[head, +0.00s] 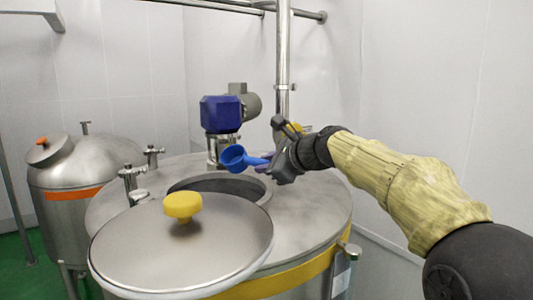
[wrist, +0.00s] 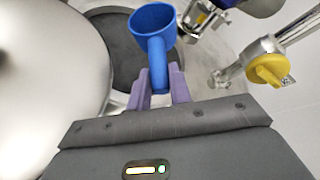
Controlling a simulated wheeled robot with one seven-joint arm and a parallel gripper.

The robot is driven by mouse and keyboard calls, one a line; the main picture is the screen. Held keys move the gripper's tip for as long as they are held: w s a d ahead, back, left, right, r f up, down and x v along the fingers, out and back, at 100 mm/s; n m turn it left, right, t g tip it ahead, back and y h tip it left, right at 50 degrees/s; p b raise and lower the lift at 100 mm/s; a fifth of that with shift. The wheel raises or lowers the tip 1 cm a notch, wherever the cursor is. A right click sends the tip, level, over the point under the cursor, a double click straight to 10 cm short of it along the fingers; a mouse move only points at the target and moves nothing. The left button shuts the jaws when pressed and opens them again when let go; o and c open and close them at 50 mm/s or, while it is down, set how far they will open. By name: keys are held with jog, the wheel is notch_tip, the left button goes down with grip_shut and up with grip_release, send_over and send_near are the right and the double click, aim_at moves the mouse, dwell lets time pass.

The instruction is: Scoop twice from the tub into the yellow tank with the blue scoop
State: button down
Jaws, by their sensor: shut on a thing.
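My gripper (head: 272,165) is shut on the handle of the blue scoop (head: 234,157). In the wrist view, the purple fingers (wrist: 162,90) pinch the handle, and the scoop's cup (wrist: 153,20) points away from me. The scoop is held above the yellow tank, a steel tank with a yellow band (head: 290,277). Its dark round opening (head: 245,187) shows below the scoop. The tank's lid (head: 215,240), with a yellow knob (head: 182,205), lies to the near left, partly beside the opening. I cannot see clearly whether the scoop holds anything. The tub is not in view.
A blue motor (head: 221,113) and a steel pipe (head: 283,70) stand behind the opening. Small valves (head: 131,180) rise at the tank's left. A second tank with an orange band (head: 72,195) stands at the far left. A yellow-handled valve (wrist: 268,68) shows in the wrist view.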

jog(key=shift+w+d+r+m+g+p, duration=0.15)
jog(key=shift+r+m+g+p, duration=0.6)
jog(key=shift+p, duration=2)
jog(key=shift+r+m+y+p, duration=0.3)
jog(key=shift+r+m+p, duration=0.2)
jog(key=shift+p, duration=0.4)
jog(key=shift+w+f+g+b, duration=0.15)
jog(key=shift+g+b, duration=0.2)
jog(key=shift+b, duration=0.1)
jog(key=shift+w+d+r+m+g+y, duration=0.1)
jog(key=shift+r+m+g+y, duration=0.5)
jog(key=shift+m, duration=0.45)
